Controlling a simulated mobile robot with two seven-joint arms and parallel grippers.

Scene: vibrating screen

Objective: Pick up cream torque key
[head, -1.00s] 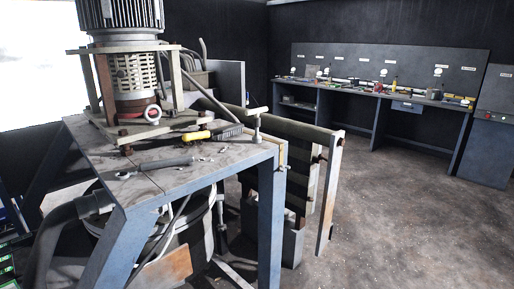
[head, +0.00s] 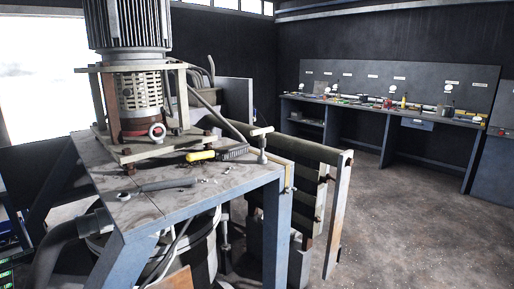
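A cream T-handled tool (head: 262,133), which looks like the torque key, stands upright at the right corner of the steel machine table (head: 215,182). Its crossbar is on top and its shaft goes down to the table's edge; I cannot tell how it is seated there. Neither of my grippers is in view.
A brush with a yellow handle (head: 201,155) and a grey wrench-like tool (head: 165,185) lie on the table with small loose bits. A motor (head: 127,25) on a frame stands behind them. A slatted guard (head: 300,165) sits right of the table. The floor (head: 410,230) at right is open, up to a workbench (head: 385,112).

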